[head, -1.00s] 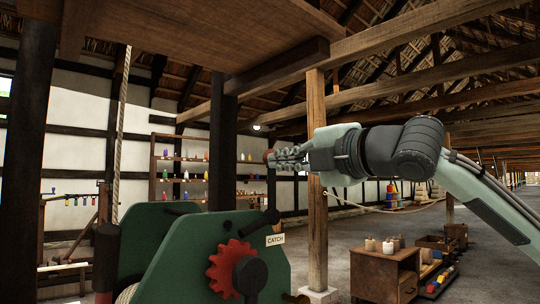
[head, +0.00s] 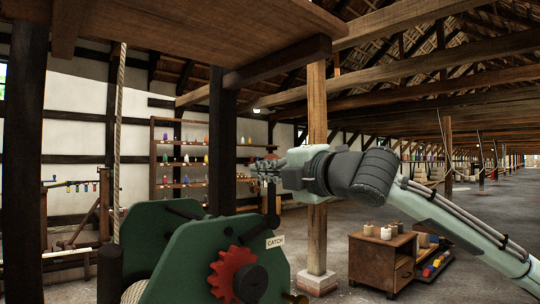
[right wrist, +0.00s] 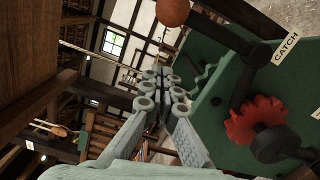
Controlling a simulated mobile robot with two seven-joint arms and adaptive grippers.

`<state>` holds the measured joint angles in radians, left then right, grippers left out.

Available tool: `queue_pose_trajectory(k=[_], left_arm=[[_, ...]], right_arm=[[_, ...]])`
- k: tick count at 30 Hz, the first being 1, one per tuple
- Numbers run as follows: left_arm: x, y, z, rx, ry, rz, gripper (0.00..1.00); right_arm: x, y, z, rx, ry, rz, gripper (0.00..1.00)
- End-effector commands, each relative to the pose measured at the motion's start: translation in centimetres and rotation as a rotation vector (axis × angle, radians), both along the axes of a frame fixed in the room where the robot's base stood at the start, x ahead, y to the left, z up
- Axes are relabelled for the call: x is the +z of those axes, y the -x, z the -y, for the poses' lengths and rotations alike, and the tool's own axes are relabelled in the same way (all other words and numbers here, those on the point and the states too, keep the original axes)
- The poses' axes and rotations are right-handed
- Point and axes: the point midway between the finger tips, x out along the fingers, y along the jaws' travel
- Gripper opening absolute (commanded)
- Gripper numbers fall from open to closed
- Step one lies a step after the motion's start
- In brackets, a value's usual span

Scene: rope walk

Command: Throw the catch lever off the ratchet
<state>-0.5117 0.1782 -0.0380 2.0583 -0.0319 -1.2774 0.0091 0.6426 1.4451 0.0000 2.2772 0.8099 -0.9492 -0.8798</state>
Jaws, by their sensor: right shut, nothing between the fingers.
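The catch lever (right wrist: 222,36) is a dark bar with an orange-brown ball knob (right wrist: 172,11), at the top of the right wrist view. It pivots by the CATCH label (head: 275,241), and a dark arm runs from the pivot toward the red toothed ratchet wheel (head: 231,271). In the head view my gripper partly hides the lever's upper end. My right gripper (head: 257,168) is shut and empty, its fingers pointing left near the knob. In the right wrist view the fingertips (right wrist: 165,82) are below the knob, apparently apart from it. My left gripper is out of view.
The green winch frame (head: 185,245) fills the lower middle. A rope (head: 118,140) hangs behind it, and a wooden post (head: 317,180) stands to its right. Shelves of bottles (head: 180,167) are at the back. A small cabinet (head: 372,264) stands on open floor at right.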

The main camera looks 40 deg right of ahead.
Motion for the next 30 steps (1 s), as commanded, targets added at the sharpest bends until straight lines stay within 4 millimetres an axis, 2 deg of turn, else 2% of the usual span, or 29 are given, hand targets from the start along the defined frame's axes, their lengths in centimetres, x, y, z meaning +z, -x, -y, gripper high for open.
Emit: queue_pose_trajectory(k=[6,8,15,30], left_arm=[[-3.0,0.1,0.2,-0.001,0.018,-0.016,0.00],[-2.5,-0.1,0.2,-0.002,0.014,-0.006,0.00],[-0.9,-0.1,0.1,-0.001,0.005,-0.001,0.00],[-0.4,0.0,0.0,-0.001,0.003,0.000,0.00]], right_arm=[[0.3,-1.5,-0.2,0.003,0.000,-0.001,0.00],[-0.2,-1.7,0.9,-0.003,0.001,-0.003,0.00],[0.4,-2.3,3.1,-0.001,0.001,-0.003,0.00],[0.7,-2.4,3.6,0.002,0.000,-0.001,0.00]])
